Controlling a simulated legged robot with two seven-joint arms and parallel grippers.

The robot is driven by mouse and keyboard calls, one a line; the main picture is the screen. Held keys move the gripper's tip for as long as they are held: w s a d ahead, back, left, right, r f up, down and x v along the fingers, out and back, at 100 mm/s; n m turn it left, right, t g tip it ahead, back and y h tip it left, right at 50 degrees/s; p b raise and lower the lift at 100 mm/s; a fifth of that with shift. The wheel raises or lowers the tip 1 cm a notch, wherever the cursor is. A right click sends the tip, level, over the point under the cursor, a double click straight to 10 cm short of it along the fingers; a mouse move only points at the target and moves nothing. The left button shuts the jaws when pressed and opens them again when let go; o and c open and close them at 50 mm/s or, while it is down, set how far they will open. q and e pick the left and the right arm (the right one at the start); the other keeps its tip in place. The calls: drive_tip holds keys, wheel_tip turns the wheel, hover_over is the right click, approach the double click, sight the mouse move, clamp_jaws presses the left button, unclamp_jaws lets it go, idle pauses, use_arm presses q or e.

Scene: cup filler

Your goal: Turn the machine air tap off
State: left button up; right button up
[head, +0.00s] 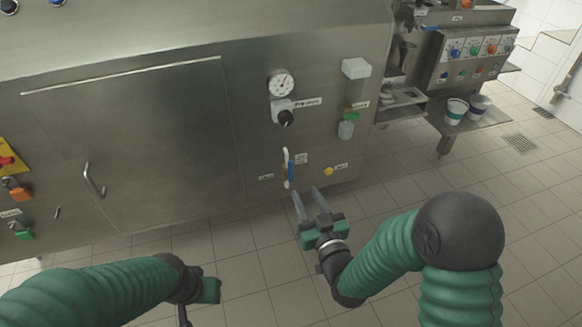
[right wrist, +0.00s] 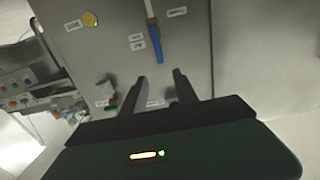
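The air tap (head: 291,169) is a small lever with a blue handle and a pale upper part, low on the steel machine front (head: 150,130). Its blue handle stands close to vertical in the head view. In the right wrist view the blue handle (right wrist: 156,45) shows beyond the fingers, apart from them. My right gripper (head: 309,194) is open and empty, just below and to the right of the tap. It also shows in the right wrist view (right wrist: 160,78). My left gripper (head: 183,315) is at the bottom edge, partly out of frame, its fingers unclear.
A yellow button (head: 328,171) sits right of the tap. A pressure gauge (head: 282,83) and regulator knob (head: 286,117) are above it. A door handle (head: 94,180) sticks out at left. Cups (head: 456,111) stand on a shelf at right. The tiled floor in front is clear.

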sight(291, 164)
drive_tip(key=b+x, duration=0.3)
drive_tip(key=x, duration=0.9)
drive_tip(key=shift+w+a+f, duration=0.15)
drive_tip(key=shift+w+a, duration=0.2)
drive_tip(key=shift+w, duration=0.4)
drive_tip(key=shift+c, duration=0.2)
clamp_jaws()
